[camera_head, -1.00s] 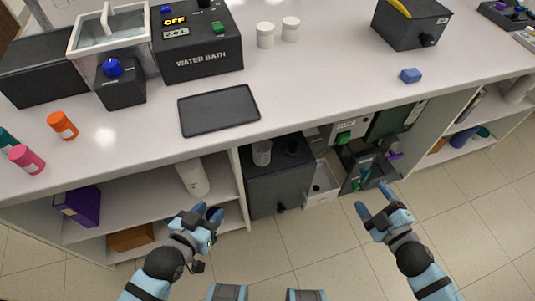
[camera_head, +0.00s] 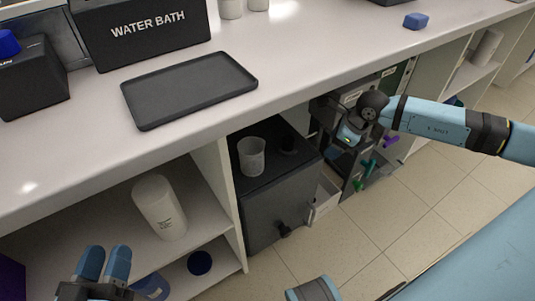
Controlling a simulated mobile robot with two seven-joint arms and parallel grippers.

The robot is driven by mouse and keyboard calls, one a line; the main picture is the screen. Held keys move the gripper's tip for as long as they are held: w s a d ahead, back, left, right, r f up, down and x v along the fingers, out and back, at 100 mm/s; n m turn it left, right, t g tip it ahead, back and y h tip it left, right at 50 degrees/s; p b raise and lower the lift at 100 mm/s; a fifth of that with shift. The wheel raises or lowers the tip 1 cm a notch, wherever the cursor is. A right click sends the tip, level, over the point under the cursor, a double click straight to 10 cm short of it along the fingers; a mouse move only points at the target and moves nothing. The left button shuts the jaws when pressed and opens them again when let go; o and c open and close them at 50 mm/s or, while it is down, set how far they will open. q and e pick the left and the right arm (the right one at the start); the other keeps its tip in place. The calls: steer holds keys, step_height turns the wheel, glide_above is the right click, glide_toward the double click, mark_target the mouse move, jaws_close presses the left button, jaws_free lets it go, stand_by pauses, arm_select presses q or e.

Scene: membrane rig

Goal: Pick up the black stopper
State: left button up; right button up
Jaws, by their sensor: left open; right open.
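A small black stopper (camera_head: 287,145) stands on top of the black cabinet (camera_head: 262,205) under the counter, just right of a clear beaker (camera_head: 251,157). It is dark on dark, so its outline is faint. My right gripper (camera_head: 346,136) is right of the stopper, in front of the dark rack under the counter, and apart from the stopper. Its fingers are hard to make out against the dark background. My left gripper (camera_head: 104,262) is at the lower left, open and empty, in front of the shelves and well away from the stopper.
The counter edge overhangs the cabinet. A black tray (camera_head: 190,88), a water bath (camera_head: 142,32) and a blue block (camera_head: 415,21) are on the counter. A white bottle (camera_head: 160,207) stands on the left shelf. A rack with coloured handles (camera_head: 368,167) is right of the cabinet.

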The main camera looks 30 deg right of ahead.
mark_target(290, 139)
steer(key=w+a, duration=0.2)
steer(key=w, duration=0.1)
steer(key=w+a+b, duration=0.1)
steer(key=w+a, duration=0.1)
steer(key=w, duration=0.1)
steer(key=w+a+b, duration=0.1)
steer(key=w+a, duration=0.1)
steer(key=w, duration=0.1)
steer(key=shift+a, duration=0.4)
steer(key=b+x, duration=0.2)
steer(key=x, duration=0.2)
steer(key=shift+w+a+f, duration=0.2)
steer(key=shift+w+f+b, duration=0.1)
steer(key=shift+f+b, duration=0.2)
steer(key=shift+b, duration=0.05)
arm_select(q)
steer(key=shift+m+g, duration=0.6)
steer(key=shift+g, duration=0.3)
steer(key=f, duration=0.5)
steer(key=shift+w+f, duration=0.15)
steer(key=shift+w, duration=0.05)
steer(key=shift+d, duration=0.1)
arm_select(e)
steer(key=c, duration=1)
steer(key=shift+r, duration=0.1)
